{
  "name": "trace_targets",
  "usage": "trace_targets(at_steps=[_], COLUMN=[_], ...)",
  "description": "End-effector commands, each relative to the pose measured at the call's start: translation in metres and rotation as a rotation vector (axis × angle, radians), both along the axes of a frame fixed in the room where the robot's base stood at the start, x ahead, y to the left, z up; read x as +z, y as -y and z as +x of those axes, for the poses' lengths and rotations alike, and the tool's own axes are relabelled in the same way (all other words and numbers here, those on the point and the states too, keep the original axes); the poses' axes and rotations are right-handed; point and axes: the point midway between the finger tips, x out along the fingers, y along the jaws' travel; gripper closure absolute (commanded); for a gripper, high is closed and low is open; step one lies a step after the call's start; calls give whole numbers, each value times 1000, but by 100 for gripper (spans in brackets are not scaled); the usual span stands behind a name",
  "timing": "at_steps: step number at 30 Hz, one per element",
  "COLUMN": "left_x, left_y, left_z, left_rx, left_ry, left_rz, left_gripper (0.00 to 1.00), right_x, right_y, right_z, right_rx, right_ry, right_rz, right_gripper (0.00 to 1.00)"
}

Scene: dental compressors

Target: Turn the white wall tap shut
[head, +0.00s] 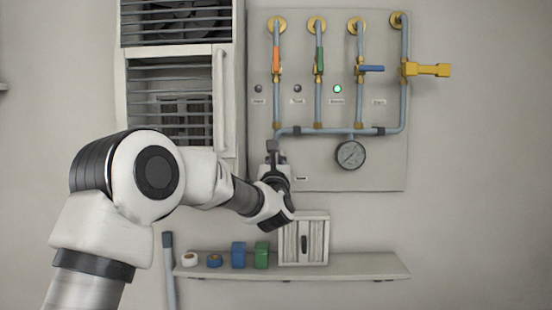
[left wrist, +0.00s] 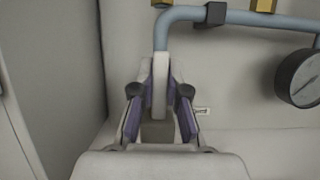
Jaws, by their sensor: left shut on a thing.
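The white wall tap's handle (left wrist: 160,88) shows in the left wrist view below the end of the grey-blue pipe. It points straight down, in line with that short pipe drop. My left gripper (left wrist: 160,92) is shut on the handle, with one finger on each side. In the head view my left gripper (head: 273,153) is at the lower left of the pipe panel, and it hides the white tap. My right gripper is in neither view.
Orange (head: 276,60), green (head: 319,60), blue (head: 371,68) and yellow (head: 428,70) taps sit higher on the panel (head: 385,165). A pressure gauge (head: 350,154) hangs right of my gripper. A louvred cabinet (head: 228,120) stands left. Below is a shelf (head: 365,265) with tape rolls and a small box (head: 316,240).

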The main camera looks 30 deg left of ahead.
Motion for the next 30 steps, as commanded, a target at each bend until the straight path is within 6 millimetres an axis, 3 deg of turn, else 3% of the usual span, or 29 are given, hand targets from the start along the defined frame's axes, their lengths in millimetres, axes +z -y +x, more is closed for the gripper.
trace_targets(at_steps=[8,14,21,30], left_x=[-4,-6,-8,-9], left_y=[1,3,7,12], left_z=[0,1,4,7], left_rx=[0,0,0,-1], left_ry=[-27,-82,-189,-340], left_rz=[43,136,311,554], left_gripper=[100,100,100,100], right_x=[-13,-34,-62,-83], right_y=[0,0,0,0], right_z=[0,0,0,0], right_rx=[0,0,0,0], right_ry=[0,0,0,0], right_rz=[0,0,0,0], right_gripper=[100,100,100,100])
